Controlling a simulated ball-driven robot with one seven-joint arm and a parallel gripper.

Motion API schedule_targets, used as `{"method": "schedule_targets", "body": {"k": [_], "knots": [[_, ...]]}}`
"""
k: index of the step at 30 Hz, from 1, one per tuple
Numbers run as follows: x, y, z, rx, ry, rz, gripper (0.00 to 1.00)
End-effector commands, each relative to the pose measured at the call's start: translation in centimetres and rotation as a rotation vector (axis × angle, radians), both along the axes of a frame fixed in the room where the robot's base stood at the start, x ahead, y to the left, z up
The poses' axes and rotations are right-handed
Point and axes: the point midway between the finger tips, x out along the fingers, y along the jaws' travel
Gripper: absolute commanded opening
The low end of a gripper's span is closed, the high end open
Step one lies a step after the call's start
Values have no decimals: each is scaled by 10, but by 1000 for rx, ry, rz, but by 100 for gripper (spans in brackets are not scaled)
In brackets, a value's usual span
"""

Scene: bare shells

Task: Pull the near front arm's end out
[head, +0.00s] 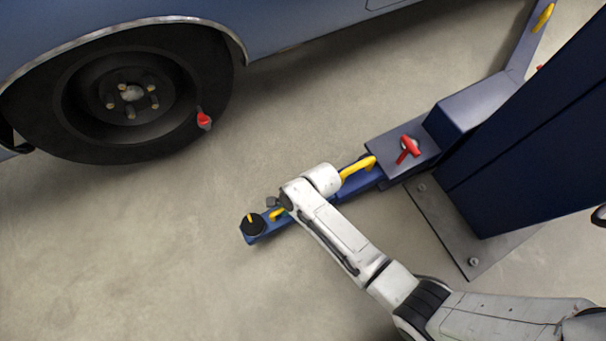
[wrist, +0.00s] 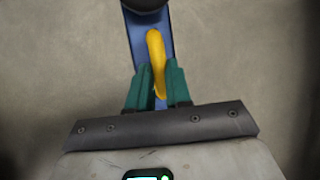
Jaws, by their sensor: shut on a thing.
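The near front arm's end (head: 258,235) is a blue bar with a round black pad (head: 252,224) at its tip. It reaches out to the left from the blue lift arm. A yellow handle (head: 277,213) stands on it behind the pad. My gripper (wrist: 158,80) has green fingers shut on the yellow handle, which also shows in the wrist view (wrist: 156,52). In the head view my wrist hides most of the fingers and part of the bar. A second yellow handle (head: 358,168) is further back on the arm, with a red knob (head: 408,149) beyond it.
A dark blue lift post (head: 530,130) stands at the right on a bolted base plate (head: 474,262). A blue car with a black wheel (head: 185,125) is at the upper left. The concrete floor (head: 130,255) left of the pad is clear.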

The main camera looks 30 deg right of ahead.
Motion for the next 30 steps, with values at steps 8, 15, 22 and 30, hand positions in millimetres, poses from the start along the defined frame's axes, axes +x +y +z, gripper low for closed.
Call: {"method": "schedule_targets", "body": {"k": [8, 15, 22, 30], "knots": [[-2, 26, 0, 5, 1, 3, 0], [-2, 28, -1, 7, 2, 5, 20], [-1, 25, 0, 4, 1, 2, 42], [-1, 23, 1, 2, -1, 0, 44]]}}
